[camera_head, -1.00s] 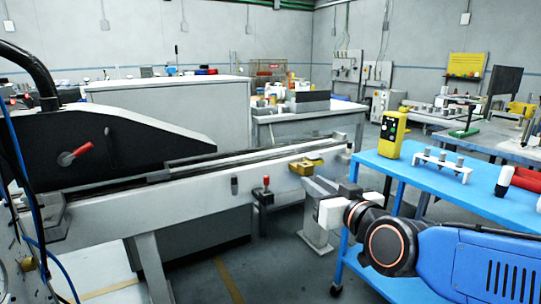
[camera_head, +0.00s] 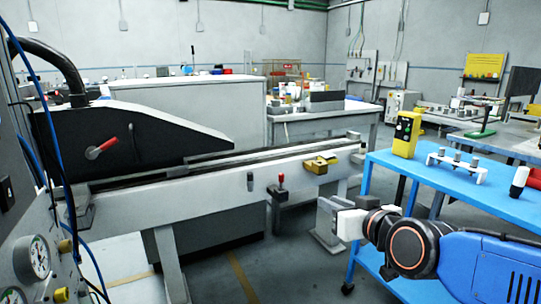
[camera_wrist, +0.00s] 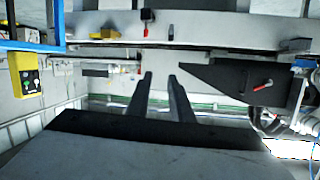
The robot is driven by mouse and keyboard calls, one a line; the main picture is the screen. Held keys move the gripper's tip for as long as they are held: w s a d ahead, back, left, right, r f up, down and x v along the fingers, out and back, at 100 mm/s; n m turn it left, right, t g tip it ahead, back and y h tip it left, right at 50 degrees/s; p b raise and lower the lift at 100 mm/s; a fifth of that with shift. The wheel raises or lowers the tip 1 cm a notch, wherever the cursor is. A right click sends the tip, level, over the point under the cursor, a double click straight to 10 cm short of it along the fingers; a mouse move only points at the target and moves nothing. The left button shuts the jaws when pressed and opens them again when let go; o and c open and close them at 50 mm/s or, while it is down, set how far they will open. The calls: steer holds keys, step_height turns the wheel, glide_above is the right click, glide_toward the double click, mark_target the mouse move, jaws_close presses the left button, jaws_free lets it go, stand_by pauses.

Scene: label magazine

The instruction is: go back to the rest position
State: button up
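My gripper (camera_head: 330,222) is at the end of my blue arm, in the right half of the head view, in front of the long grey machine and to the left of the blue cart. In the wrist view my gripper (camera_wrist: 161,76) shows two dark fingers with a clear gap between them. Nothing is held between them. The head view shows the gripper from the side, so its fingertips are hard to make out there.
The blue cart (camera_head: 458,183) stands close to my arm, bearing a yellow control box (camera_head: 405,134) and a white rack (camera_head: 457,164). The long machine's rail (camera_head: 222,194) crosses the middle. A gauge panel (camera_head: 40,257) is at near left. Floor shows between machine and cart.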

steer(key=s+d+f+m+g+h, duration=0.1)
steer(key=s+d+f+g, duration=0.3)
steer(key=s, duration=0.5)
steer(key=s+d+f+m+g+h, duration=0.1)
steer(key=s+d+f+g+h, duration=0.2)
steer(key=s+d+f+g, duration=0.2)
steer(key=s+d+f, duration=0.3)
steer(key=d+f, duration=0.1)
steer(key=f, duration=0.1)
steer(key=shift+s+f+m+h, duration=0.4)
